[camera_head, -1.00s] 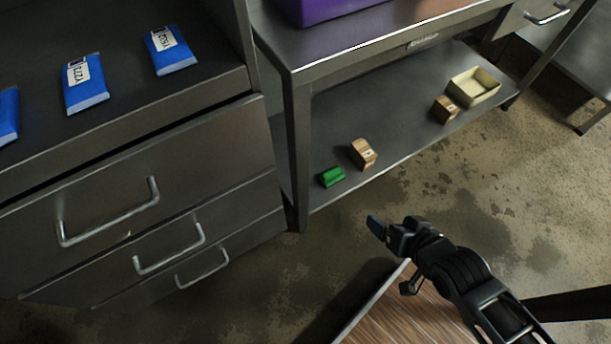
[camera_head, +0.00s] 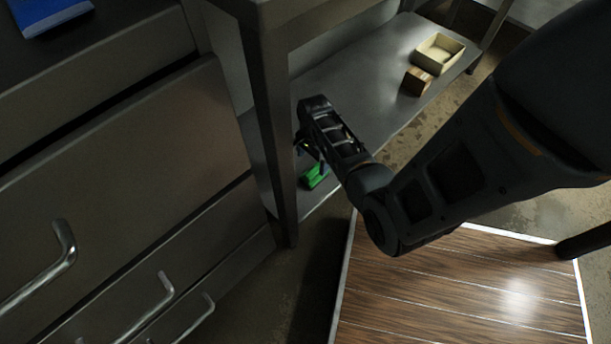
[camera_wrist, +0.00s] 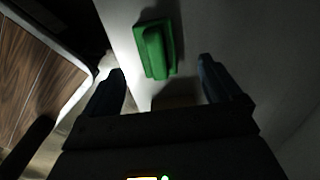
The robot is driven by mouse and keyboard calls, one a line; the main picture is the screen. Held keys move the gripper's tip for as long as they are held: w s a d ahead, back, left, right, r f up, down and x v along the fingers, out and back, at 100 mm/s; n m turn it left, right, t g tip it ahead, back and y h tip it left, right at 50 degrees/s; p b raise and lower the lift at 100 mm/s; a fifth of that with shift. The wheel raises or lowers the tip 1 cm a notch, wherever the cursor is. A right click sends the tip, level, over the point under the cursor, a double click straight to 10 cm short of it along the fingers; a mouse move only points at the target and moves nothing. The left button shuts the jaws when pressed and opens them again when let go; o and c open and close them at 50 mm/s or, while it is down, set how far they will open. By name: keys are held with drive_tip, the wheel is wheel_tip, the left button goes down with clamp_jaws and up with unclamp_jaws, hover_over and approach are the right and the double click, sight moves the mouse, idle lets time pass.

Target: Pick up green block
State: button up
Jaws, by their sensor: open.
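The green block (camera_head: 316,176) lies on the low metal shelf near its front edge, close to the table leg. My gripper (camera_head: 310,150) is over the shelf right by the block and partly hides it in the head view. In the wrist view the green block (camera_wrist: 155,50) has a raised ridge and lies ahead of the fingertips, between their lines. The two dark fingers of my gripper (camera_wrist: 162,88) are spread apart with nothing between them.
A brown box (camera_head: 417,81) and an open cream tray (camera_head: 440,53) stand farther right on the shelf (camera_head: 350,75). A metal table leg (camera_head: 272,130) rises left of the block. Drawers with handles (camera_head: 64,250) are at the left.

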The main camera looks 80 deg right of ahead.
sight(315, 170)
wheel_tip(315, 170, down, 2)
drive_tip(key=shift+f+b, duration=0.1)
drive_tip(key=shift+b, duration=0.3)
drive_tip(key=f+b, duration=0.2)
drive_tip(key=f, duration=0.1)
drive_tip(key=s+f+b, duration=0.1)
drive_tip(key=f, duration=0.1)
drive_tip(key=shift+d+f, duration=0.1)
drive_tip(key=c, duration=1.2)
drive_tip(key=shift+r, duration=0.2)
drive_tip(key=r+p, duration=0.1)
drive_tip(key=r, duration=0.1)
drive_tip(key=s+r+p, duration=0.1)
drive_tip(key=r+p, duration=0.1)
drive_tip(key=r, duration=0.1)
drive_tip(key=shift+d, duration=0.2)
drive_tip(key=s+d+r+p, duration=0.3)
drive_tip(key=s+r+p, duration=0.1)
drive_tip(key=s, duration=0.6)
drive_tip(key=shift+d+r, duration=0.15)
drive_tip(key=shift+r, duration=0.75)
